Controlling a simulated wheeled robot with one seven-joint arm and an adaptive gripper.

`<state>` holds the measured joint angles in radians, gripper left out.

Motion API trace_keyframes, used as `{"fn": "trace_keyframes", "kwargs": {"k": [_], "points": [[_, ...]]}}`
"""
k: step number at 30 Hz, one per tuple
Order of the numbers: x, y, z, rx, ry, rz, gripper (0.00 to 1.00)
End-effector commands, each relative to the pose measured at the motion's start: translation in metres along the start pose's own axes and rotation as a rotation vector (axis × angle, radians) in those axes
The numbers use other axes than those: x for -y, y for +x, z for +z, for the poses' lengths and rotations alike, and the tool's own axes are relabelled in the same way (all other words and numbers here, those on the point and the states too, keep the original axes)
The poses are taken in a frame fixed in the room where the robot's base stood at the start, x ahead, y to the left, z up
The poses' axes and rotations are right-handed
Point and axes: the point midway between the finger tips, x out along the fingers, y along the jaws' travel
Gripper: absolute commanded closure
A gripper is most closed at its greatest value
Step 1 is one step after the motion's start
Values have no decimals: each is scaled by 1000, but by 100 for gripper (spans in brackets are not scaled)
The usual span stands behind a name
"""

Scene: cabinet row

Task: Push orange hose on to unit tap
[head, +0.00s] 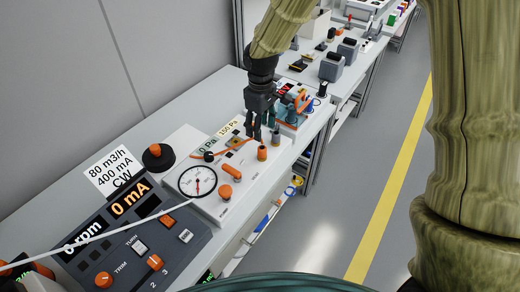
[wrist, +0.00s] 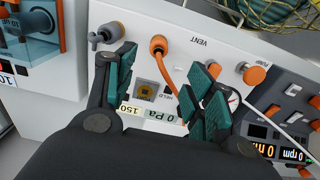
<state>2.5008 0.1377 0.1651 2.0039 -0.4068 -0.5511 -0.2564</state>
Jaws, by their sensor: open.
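The orange hose (head: 230,148) lies in an arc over the white unit. In the wrist view the hose (wrist: 172,72) ends in an orange cuff (wrist: 158,44) near the VENT label, between my spread fingers and apart from them. The cuff and tap are apart. My gripper (wrist: 165,83) is open and empty.
The white unit (head: 212,208) carries a dial (head: 197,181) and an orange knob (head: 225,192). A dark control box (head: 130,235) stands nearer me. A blue-and-orange device (head: 295,103) stands just beyond my gripper. The floor aisle at right is clear.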

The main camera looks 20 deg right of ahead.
Motion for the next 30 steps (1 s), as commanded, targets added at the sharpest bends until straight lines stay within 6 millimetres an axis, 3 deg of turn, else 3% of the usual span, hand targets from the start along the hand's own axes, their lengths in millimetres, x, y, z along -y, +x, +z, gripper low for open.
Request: {"fn": "trace_keyframes", "kwargs": {"k": [5, 18, 30], "points": [[0, 5, 1, 1, 1, -1, 46], [1, 52, -1, 0, -3, -1, 46], [1, 56, -1, 0, -3, 0, 46]]}}
